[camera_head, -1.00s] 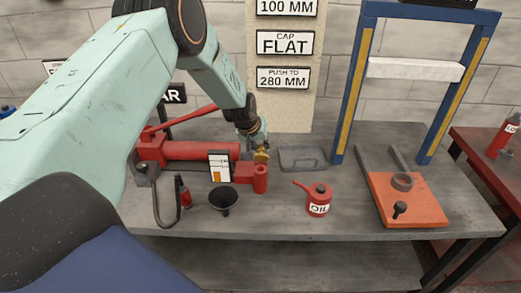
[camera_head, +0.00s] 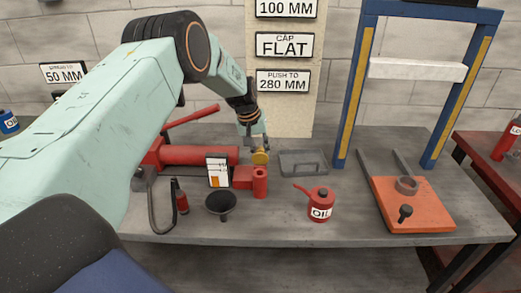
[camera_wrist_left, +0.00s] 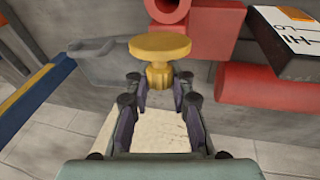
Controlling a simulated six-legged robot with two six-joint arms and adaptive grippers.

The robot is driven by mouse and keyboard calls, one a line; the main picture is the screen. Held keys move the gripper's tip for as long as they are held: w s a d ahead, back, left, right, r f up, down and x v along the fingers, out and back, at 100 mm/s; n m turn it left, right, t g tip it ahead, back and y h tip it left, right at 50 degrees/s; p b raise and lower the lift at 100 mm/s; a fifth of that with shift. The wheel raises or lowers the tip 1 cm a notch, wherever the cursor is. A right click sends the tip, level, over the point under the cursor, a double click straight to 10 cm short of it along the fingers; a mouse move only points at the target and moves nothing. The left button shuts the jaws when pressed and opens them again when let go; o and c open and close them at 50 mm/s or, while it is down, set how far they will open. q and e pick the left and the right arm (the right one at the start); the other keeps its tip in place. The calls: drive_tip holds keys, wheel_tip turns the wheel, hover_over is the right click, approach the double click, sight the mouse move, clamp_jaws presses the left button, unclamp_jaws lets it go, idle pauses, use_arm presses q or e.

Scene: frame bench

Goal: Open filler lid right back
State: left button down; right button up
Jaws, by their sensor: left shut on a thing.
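The yellow filler lid (camera_head: 260,158) is a round disc on a short stem, at the right end of the red pump body (camera_head: 200,155). In the left wrist view the lid (camera_wrist_left: 160,45) shows its flat disc beyond the fingertips. My left gripper (camera_head: 259,149) reaches down to the lid from above. Its fingers (camera_wrist_left: 158,82) are shut on the lid's stem, one on each side. The level card marked HI and LO (camera_wrist_left: 288,32) is beside the red cylinder in that view. The filler opening cannot be made out. My right gripper is not in view.
A black funnel (camera_head: 221,204), a small red bottle (camera_head: 181,197) and a red oil can (camera_head: 319,204) stand in front of the pump. A grey tray (camera_head: 303,163) lies right of the lid. A blue press frame (camera_head: 350,110) and orange plate (camera_head: 430,208) are further right.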

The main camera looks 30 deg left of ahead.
use_arm(q)
drive_tip(key=shift+s+d+f, duration=0.1)
drive_tip(key=shift+s+f, duration=0.05)
drive_tip(key=c, duration=1.6)
unclamp_jaws()
drive_tip(key=o, duration=0.4)
drive_tip(key=shift+o, duration=0.2)
drive_tip(key=v, duration=1.2)
